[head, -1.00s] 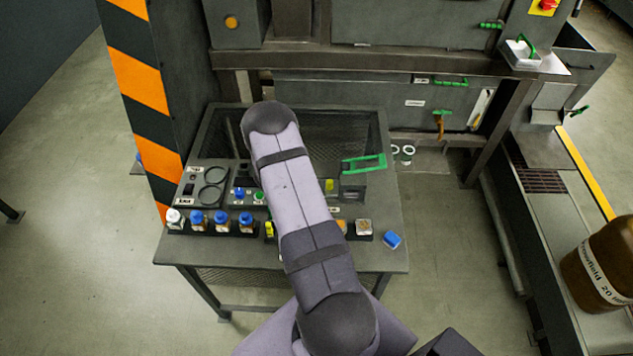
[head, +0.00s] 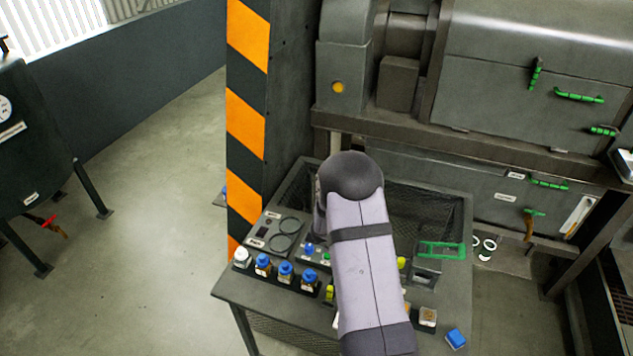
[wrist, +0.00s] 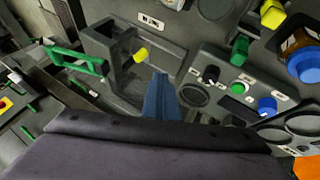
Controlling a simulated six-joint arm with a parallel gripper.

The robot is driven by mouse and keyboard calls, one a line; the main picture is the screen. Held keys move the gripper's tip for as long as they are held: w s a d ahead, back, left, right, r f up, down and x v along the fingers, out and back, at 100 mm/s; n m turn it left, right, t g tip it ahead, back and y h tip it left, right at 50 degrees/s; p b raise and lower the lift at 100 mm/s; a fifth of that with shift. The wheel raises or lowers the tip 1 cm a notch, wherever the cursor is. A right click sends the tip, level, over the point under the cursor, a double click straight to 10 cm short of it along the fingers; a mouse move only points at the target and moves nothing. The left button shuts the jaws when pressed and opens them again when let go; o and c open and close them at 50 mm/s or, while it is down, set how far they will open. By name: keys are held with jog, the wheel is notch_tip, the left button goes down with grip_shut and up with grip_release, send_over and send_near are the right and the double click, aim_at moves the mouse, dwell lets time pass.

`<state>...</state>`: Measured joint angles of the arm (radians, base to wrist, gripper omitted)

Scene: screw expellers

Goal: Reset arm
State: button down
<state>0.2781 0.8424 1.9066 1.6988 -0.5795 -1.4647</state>
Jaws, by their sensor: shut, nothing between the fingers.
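My gripper shows in the wrist view as narrow blue fingers (wrist: 160,97) pressed together, with nothing between them. They are over the workbench, with a control panel (wrist: 240,88) to the right and a green-handled holder (wrist: 112,50) to the upper left. In the head view my arm reaches over the workbench (head: 262,296) and hides the gripper. The green-handled holder (head: 427,268) stands there to the right of my arm.
Small bottles with blue caps (head: 286,272) and one with a white cap (head: 242,258) line the bench's left front. A blue block (head: 456,338) lies at its right front. A striped post (head: 246,110) and the large grey machine (head: 500,85) stand behind. Floor at left is open.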

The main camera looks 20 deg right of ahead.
jog(key=w+a+r+n+t+y, duration=0.2)
jog(key=w+a+r+t+y, duration=0.15)
jog(key=w+a+r, duration=0.45)
jog(key=s+a+r+n+t+y, duration=0.1)
jog(key=s+a+r+y, duration=0.1)
jog(key=a, duration=0.5)
jog(key=s+a+r+n+y, duration=0.1)
jog(key=s+a+n+y, duration=0.15)
jog(key=a, duration=0.45)
jog(key=s+a+r+n+g, duration=0.1)
jog(key=s+a+g, duration=0.15)
jog(key=s, duration=0.85)
jog(key=s+a+r+n+g, duration=0.1)
jog(key=s+r+g, duration=0.15)
jog(key=s, duration=0.85)
notch_tip(320, 180, down, 55)
jog(key=b, duration=5.4)
jog(key=shift+w+g+h, duration=0.15)
jog(key=shift+g+h, duration=0.15)
jog(key=shift+g, duration=0.05)
jog(key=shift+a, duration=0.1)
